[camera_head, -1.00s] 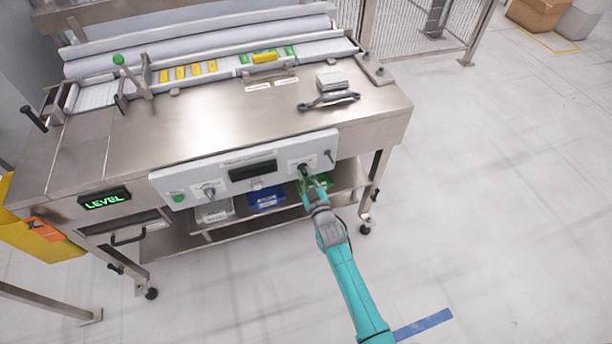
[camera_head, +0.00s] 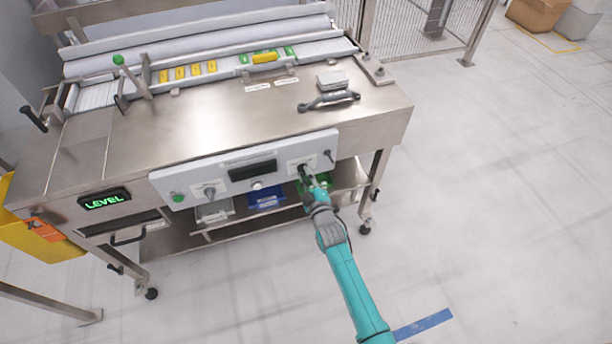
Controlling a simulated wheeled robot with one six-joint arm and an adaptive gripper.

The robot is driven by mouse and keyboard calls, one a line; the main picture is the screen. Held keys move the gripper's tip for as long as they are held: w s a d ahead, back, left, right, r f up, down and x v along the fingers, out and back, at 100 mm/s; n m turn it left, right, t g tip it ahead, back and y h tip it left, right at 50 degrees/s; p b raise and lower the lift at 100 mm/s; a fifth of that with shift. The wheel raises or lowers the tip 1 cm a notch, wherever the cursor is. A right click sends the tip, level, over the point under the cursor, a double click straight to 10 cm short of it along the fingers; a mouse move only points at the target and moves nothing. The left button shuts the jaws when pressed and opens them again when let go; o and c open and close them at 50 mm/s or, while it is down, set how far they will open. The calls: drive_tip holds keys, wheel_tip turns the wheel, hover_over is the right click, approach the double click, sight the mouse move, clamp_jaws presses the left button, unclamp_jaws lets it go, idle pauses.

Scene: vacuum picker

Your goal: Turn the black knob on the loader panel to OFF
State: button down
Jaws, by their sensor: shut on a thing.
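The loader panel (camera_head: 220,178) is a light grey strip on the front of the steel machine. The black knob (camera_head: 303,168) is on its right part, largely hidden by my gripper (camera_head: 307,175). My gripper is shut on the knob, with the teal arm reaching up from the lower right. The knob's pointer and the OFF label are too small and covered to read. Another knob (camera_head: 209,192), a green button (camera_head: 178,198), a dark display (camera_head: 253,170) and a pale round button (camera_head: 257,184) are further left on the panel.
A small toggle (camera_head: 328,156) is just right of my gripper. A grey handle (camera_head: 328,101) lies on the steel top.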

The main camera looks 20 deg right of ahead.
drive_tip(key=c, duration=1.1)
unclamp_jaws()
drive_tip(key=shift+s, duration=0.1)
drive_tip(key=s, duration=1.1)
drive_tip(key=shift+s, duration=0.4)
